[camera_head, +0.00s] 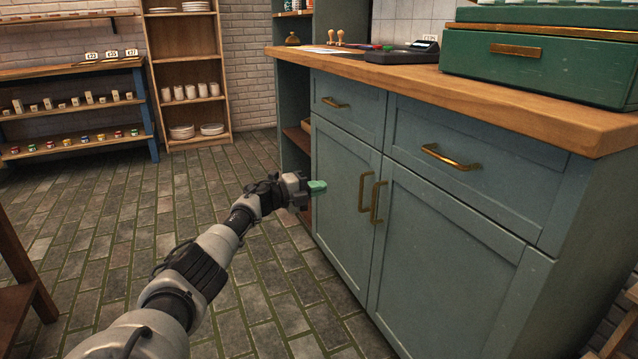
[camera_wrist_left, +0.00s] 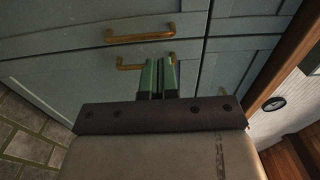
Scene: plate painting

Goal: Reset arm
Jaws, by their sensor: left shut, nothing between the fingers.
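My left arm reaches in from the bottom left in the head view. My left gripper (camera_head: 317,187) has green fingertips and is in front of the blue-green cabinet (camera_head: 440,240), near its left door. In the left wrist view the two green fingers (camera_wrist_left: 158,78) are side by side, shut and empty. Brass handles (camera_wrist_left: 140,35) on the cabinet show beyond them; whether the fingers touch the cabinet I cannot tell. My right gripper is not in view.
A wooden counter top (camera_head: 480,88) overhangs the cabinet and carries a green box (camera_head: 540,68) with a brass handle. Open shelves (camera_head: 188,70) with cups and plates stand at the back. A low rack (camera_head: 75,115) stands at the left. The tiled floor (camera_head: 110,230) between is clear.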

